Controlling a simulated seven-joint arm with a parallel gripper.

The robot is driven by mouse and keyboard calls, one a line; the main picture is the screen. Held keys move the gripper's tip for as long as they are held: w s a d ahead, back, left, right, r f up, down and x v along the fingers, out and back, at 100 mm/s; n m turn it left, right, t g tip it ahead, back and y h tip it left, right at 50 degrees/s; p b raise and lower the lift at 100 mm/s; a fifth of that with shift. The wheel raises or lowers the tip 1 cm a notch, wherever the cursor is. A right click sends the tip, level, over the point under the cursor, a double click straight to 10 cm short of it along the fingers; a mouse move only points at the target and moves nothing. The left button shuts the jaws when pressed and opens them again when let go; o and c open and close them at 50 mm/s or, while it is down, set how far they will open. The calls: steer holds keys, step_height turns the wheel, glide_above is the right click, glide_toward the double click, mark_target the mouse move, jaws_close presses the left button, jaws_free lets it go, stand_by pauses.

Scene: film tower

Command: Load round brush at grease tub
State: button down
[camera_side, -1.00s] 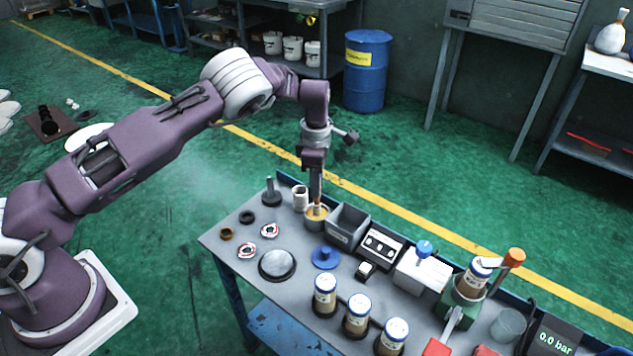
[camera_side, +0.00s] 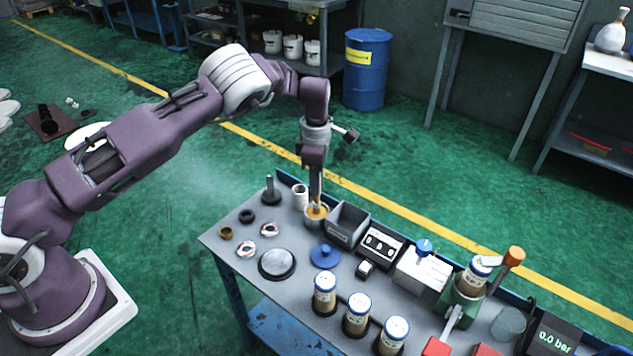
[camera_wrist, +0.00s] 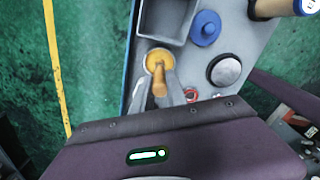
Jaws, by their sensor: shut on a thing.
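The grease tub (camera_side: 314,215) is a small round pot with yellow-orange grease, at the back left part of the bench. In the wrist view the tub (camera_wrist: 150,66) lies just past my fingertips. My gripper (camera_side: 316,190) points down over it and is shut on the round brush (camera_wrist: 158,84), whose tan wooden handle stands up between the fingers (camera_wrist: 160,98). The brush's lower end is in or right at the tub's mouth. The bristles are hidden, so I cannot tell how deep they sit.
A blue knobbed disc (camera_side: 325,256), a dark round plate (camera_side: 277,264) and several labelled jars (camera_side: 357,313) are nearer the front. Small rings lie at the left.

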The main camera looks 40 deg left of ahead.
steer(key=shift+r, duration=3.35)
